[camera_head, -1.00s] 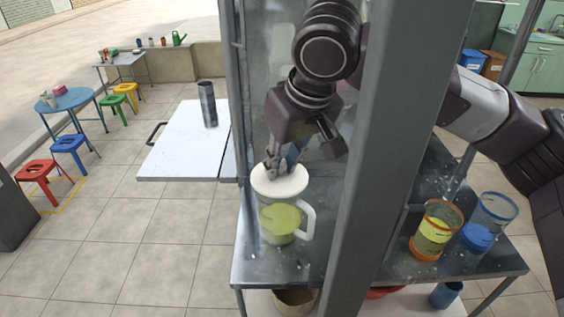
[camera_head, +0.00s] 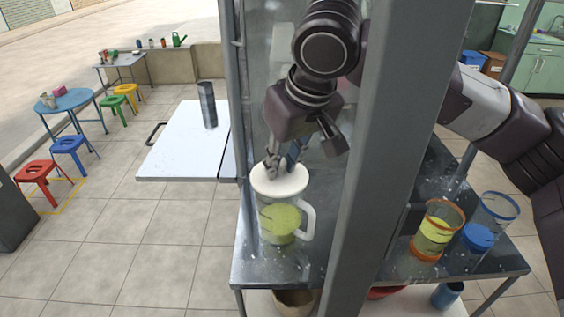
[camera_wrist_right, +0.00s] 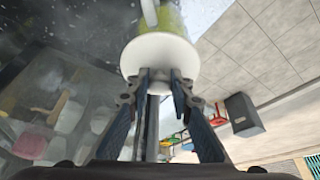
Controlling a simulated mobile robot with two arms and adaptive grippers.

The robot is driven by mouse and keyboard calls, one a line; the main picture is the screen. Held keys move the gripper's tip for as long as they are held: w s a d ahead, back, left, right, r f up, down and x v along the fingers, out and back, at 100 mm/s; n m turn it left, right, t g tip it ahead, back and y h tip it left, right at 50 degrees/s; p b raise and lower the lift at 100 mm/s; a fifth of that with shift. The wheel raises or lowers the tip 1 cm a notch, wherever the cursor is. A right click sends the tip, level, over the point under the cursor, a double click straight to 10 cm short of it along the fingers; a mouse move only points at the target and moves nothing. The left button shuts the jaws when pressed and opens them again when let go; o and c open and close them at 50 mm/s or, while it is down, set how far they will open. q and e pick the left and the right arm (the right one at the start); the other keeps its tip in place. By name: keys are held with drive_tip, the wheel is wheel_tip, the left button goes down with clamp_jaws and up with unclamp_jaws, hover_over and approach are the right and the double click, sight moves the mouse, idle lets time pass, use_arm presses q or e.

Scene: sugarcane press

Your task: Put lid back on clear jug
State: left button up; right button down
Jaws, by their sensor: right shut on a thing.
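The clear jug (camera_head: 282,222) with yellow-green liquid and a white handle stands upright on the metal counter. The white round lid (camera_head: 290,184) is at the jug's top and appears to sit on its rim; any small gap cannot be made out. My right gripper (camera_head: 276,174) is above the lid, with its fingers shut on the lid's top, where the grip is partly hidden. In the right wrist view the lid (camera_wrist_right: 158,54) lies right at the fingertips (camera_wrist_right: 160,76), with the jug (camera_wrist_right: 168,18) behind it. My left gripper is not in view.
A grey post (camera_head: 376,150) stands just right of the jug. Orange-rimmed (camera_head: 436,232) and blue-rimmed (camera_head: 494,212) containers stand on the counter (camera_head: 262,266) to the right. A white side shelf (camera_head: 180,150) with a dark cylinder (camera_head: 207,104) is at left.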

drive_tip(key=shift+f+b, duration=0.15)
drive_tip(key=shift+b, duration=0.25)
idle(0.9)
idle(0.4)
drive_tip(key=c, duration=1.7)
unclamp_jaws()
drive_tip(key=shift+o, duration=0.6)
drive_tip(key=o, duration=0.4)
drive_tip(key=shift+r+p, duration=2.45)
drive_tip(key=shift+r, duration=1.1)
